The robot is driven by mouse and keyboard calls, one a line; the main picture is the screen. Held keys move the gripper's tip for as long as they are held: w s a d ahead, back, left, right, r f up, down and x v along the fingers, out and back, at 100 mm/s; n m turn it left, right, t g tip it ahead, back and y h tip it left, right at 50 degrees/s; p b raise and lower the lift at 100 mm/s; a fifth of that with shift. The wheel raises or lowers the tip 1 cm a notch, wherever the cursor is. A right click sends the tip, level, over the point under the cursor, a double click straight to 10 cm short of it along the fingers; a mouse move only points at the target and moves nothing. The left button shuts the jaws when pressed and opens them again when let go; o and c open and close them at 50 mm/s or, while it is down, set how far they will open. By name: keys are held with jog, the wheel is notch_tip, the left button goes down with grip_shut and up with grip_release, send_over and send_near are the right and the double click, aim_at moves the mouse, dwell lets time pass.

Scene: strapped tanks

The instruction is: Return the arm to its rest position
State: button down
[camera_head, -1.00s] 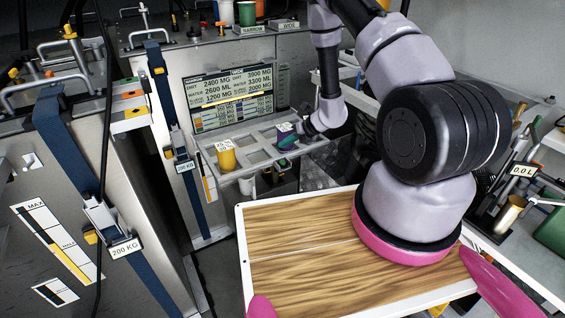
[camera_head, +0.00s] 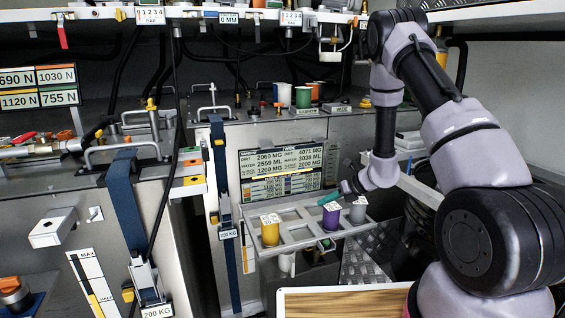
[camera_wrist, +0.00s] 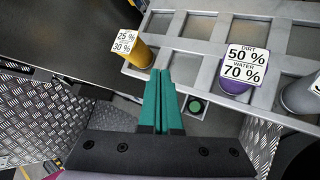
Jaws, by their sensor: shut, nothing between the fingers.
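My gripper (camera_head: 328,199) is at the metal rack, above and just behind the purple cup. In the wrist view its two teal fingers (camera_wrist: 163,98) are pressed together with nothing between them. The purple cup (camera_head: 330,220) stands in the rack (camera_head: 298,235); its label reads dirt 50 %, water 70 % in the wrist view (camera_wrist: 236,86). A yellow cup (camera_head: 270,233) stands at the left end of the rack. A grey cup (camera_head: 358,214) stands right of the purple one. My arm reaches down from the upper right.
A display panel (camera_head: 287,171) with dirt and water readings stands behind the rack. Tanks with blue straps (camera_head: 126,205) and pipes fill the left. A wood-topped tray (camera_head: 345,303) is at the bottom. A shelf with gauges (camera_head: 230,15) runs overhead. A green round piece (camera_wrist: 196,106) lies below the rack.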

jog(key=s+a+r+n+g, duration=0.1)
jog(key=s+r+n, duration=0.35)
jog(key=r, duration=0.45)
jog(key=s+r+n, duration=0.3)
jog(key=r+n, duration=0.2)
jog(key=r, duration=0.5)
jog(key=s+a+r+n+g, duration=0.1)
jog(key=s+r+n, duration=0.3)
jog(key=r, duration=0.5)
jog(key=s+d+r+n+t+h, duration=0.2)
jog(key=s+r+n, duration=0.4)
jog(key=s, duration=0.3)
jog(key=s+d+r+n+t+h, duration=0.2)
jog(key=s+d+r+n+h, duration=0.2)
jog(key=s+d+r+n, duration=0.3)
jog(key=shift+s+d, duration=0.25)
jog(key=shift+s, duration=0.75)
dwell(0.9)
